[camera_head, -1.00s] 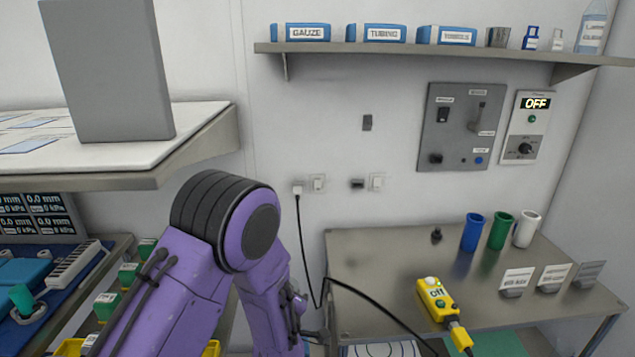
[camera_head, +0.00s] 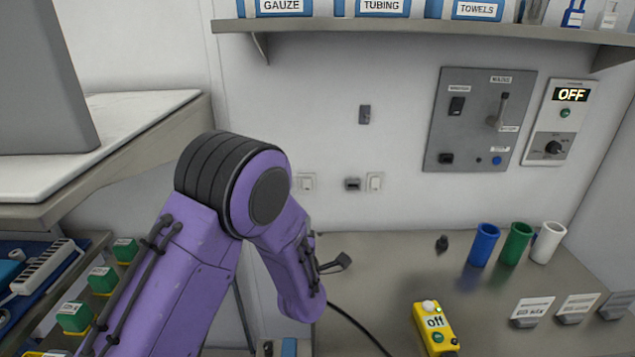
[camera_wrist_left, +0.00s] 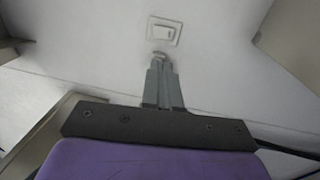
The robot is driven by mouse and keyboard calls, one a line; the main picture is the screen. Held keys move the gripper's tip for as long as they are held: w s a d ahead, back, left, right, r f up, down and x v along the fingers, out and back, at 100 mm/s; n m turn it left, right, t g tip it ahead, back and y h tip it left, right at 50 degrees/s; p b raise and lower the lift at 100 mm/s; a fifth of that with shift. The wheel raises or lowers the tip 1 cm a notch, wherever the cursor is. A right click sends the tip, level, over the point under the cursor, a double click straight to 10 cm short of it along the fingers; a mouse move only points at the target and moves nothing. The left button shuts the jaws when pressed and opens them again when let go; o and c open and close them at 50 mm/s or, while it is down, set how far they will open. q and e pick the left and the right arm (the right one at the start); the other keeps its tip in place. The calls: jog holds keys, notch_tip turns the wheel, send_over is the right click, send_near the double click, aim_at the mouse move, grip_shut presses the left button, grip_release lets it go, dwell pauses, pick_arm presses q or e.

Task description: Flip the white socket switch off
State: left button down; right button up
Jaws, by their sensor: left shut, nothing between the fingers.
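A white wall switch (camera_head: 307,182) shows in the head view just right of my purple left arm, which covers the wall left of it. A second white switch (camera_head: 375,182) sits farther right, beside a dark socket (camera_head: 352,184). In the left wrist view, a white switch (camera_wrist_left: 164,30) in a square plate is on the wall just beyond my left gripper (camera_wrist_left: 160,58). The gripper is shut and empty, its tips pointing at the wall below the switch. I cannot tell whether they touch the wall, or the rocker's position. My left gripper is hidden in the head view.
A steel table (camera_head: 390,270) holds a yellow box marked "off" (camera_head: 435,325), cups and small signs. A black cable (camera_head: 355,325) runs beside my arm. A shelf (camera_head: 420,30) is above, a grey control panel (camera_head: 480,120) at right, and a white worktop (camera_head: 140,120) at left.

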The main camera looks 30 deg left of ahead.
pick_arm(q)
jog(key=p, duration=0.5)
send_near(305, 182)
jog(key=x, duration=0.5)
jog(key=shift+w+a, duration=0.1)
jog(key=shift+w, duration=0.3)
jog(key=shift+w+a, duration=0.3)
jog(key=shift+w, duration=0.15)
pick_arm(e)
notch_tip(305, 182, up, 6)
jog(key=shift+f, duration=0.2)
pick_arm(q)
jog(key=shift+w+a, duration=0.1)
jog(key=shift+r, duration=0.15)
pick_arm(e)
jog(key=shift+s+f, duration=0.1)
jog(key=shift+f, duration=0.15)
